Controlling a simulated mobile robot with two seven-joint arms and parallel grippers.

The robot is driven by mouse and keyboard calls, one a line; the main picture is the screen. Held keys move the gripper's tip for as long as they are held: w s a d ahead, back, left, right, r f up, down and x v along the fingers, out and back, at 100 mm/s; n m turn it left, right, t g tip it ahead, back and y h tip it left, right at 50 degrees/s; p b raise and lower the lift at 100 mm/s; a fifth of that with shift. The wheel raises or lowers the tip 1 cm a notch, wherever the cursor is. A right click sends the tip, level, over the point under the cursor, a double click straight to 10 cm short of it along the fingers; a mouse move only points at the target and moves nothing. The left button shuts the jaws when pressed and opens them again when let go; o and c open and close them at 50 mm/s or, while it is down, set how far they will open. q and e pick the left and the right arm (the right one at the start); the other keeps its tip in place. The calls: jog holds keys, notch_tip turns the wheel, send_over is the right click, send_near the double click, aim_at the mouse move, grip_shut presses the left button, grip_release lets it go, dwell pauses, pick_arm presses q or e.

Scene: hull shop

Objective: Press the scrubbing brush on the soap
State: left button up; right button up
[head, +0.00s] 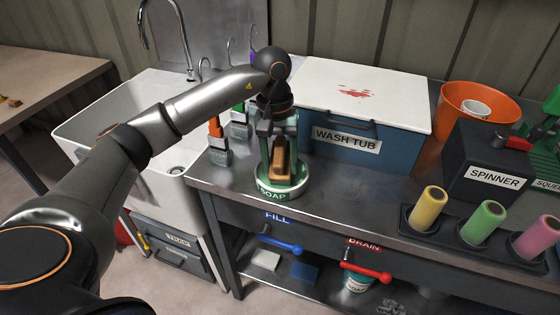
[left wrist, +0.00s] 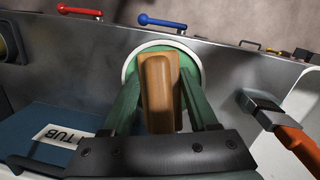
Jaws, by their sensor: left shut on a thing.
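My left gripper (head: 279,140) is shut on the scrubbing brush (head: 281,160), a wooden block held between green fingers. The brush is over the round soap dish (head: 275,193), which is labelled SOAP and stands near the front edge of the metal bench. In the left wrist view the brush (left wrist: 162,92) sits between the fingers, with the green dish (left wrist: 190,52) around and below it. The brush's underside and the soap's surface are hidden, so I cannot tell whether they touch. My right gripper is not in view.
The closed wash tub (head: 372,95) stands behind right of the dish. The spinner (head: 490,170) and coloured rolls (head: 428,208) are at right. Fill (head: 282,243) and drain levers (head: 366,272) jut from the front.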

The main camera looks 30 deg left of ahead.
pick_arm(q)
jog(key=shift+f, duration=0.1)
jog(key=shift+r+p, duration=2.25)
jog(key=shift+r, duration=1.35)
